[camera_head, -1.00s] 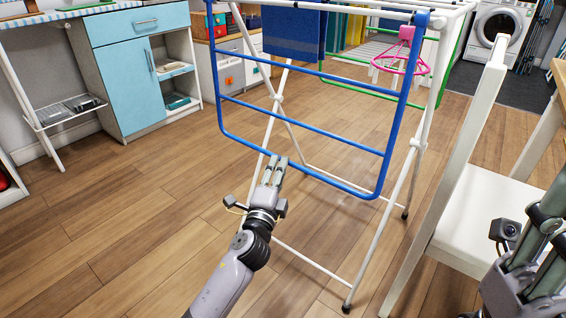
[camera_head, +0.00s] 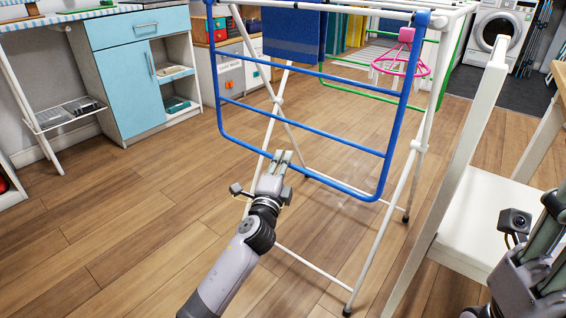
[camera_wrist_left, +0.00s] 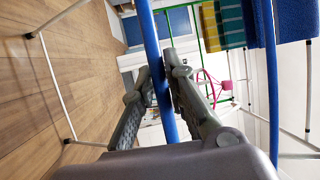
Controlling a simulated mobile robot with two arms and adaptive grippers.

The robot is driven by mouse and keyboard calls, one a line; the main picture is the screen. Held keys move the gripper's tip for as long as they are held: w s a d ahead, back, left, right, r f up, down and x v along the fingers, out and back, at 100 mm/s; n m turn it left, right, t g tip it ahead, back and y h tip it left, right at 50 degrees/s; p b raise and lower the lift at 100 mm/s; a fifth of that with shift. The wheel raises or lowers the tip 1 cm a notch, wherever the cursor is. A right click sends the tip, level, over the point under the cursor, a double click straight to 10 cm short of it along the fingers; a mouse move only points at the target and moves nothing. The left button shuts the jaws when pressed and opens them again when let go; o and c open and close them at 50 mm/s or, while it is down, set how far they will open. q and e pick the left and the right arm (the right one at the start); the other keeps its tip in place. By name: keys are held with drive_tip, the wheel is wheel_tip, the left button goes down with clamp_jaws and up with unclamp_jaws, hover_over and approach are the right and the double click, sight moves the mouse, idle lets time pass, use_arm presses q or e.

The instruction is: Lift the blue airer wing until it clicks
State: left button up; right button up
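The blue airer wing (camera_head: 312,123) is a tube frame hanging down from the near side of a white airer (camera_head: 427,118). My left gripper (camera_head: 284,156) is at its lower bar. In the left wrist view a blue tube of the wing (camera_wrist_left: 153,50) runs between my two left fingers (camera_wrist_left: 158,75), with little gap on either side. Whether they press on it is unclear. My right gripper (camera_head: 552,225) is partly visible at the right edge, over the white chair and away from the wing. Its fingertips are not clearly shown.
A white chair (camera_head: 475,215) stands close to the airer's right. A blue towel (camera_head: 292,32) and a pink round hanger (camera_head: 402,68) hang on the airer. A blue cabinet (camera_head: 135,85) stands at the left. The wooden floor (camera_head: 130,235) at front left is clear.

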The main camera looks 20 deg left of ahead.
use_arm(q)
clamp_jaws()
idle(0.4)
